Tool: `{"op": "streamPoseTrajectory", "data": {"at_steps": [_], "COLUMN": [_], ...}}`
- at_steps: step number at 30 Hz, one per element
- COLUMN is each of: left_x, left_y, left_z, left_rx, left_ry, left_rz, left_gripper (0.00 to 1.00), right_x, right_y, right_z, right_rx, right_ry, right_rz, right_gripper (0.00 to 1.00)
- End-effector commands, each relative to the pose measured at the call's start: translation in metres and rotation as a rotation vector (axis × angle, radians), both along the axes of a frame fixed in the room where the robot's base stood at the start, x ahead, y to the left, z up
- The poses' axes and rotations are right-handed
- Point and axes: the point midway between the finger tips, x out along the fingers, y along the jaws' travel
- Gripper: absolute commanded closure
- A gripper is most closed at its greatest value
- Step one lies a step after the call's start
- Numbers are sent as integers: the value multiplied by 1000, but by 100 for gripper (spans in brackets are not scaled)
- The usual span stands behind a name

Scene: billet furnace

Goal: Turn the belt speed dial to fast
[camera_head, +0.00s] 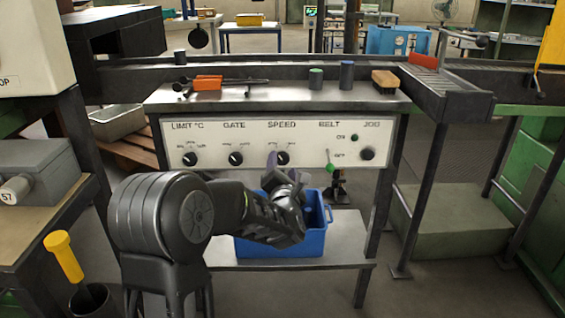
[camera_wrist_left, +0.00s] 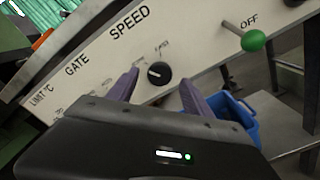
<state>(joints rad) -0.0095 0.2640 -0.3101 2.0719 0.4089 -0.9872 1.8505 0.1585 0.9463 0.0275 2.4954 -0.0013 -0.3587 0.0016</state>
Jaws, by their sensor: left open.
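The speed dial (camera_head: 283,158) is a round black knob under the word SPEED on the white panel (camera_head: 215,151). In the left wrist view the dial (camera_wrist_left: 159,74) carries a short white mark on its left side; the small labels around it are hard to read. My left gripper (camera_head: 282,165) is in front of the panel at the dial. Its purple fingers are open, one on each side of the dial in the left wrist view (camera_wrist_left: 160,80), with gaps showing between them and the knob. My right gripper is not in view.
The green-tipped belt lever (camera_head: 330,166) is right of the dial, with the jog knob (camera_head: 367,153) beyond. The gate knob (camera_head: 235,158) is to the left. A blue crate (camera_head: 280,246) stands on the shelf below. Small items lie on the panel's top.

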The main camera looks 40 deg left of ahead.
Motion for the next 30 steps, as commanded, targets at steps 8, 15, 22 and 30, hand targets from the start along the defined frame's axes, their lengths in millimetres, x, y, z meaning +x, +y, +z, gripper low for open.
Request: {"op": "streamPoseTrajectory", "data": {"at_steps": [8, 15, 22, 30], "left_x": [22, 22, 22, 22], "left_y": [17, 18, 17, 17], "left_z": [-1, 0, 0, 0], "left_rx": [0, 0, 0, 0], "left_ry": [1, 1, 0, 0], "left_rz": [1, 1, 0, 0], "left_gripper": [41, 41, 58, 81], "right_x": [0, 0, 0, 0], "right_y": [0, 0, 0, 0], "right_z": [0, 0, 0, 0], "right_rx": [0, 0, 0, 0], "right_ry": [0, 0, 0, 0], "right_rz": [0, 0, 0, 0], "right_gripper": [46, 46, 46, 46]}}
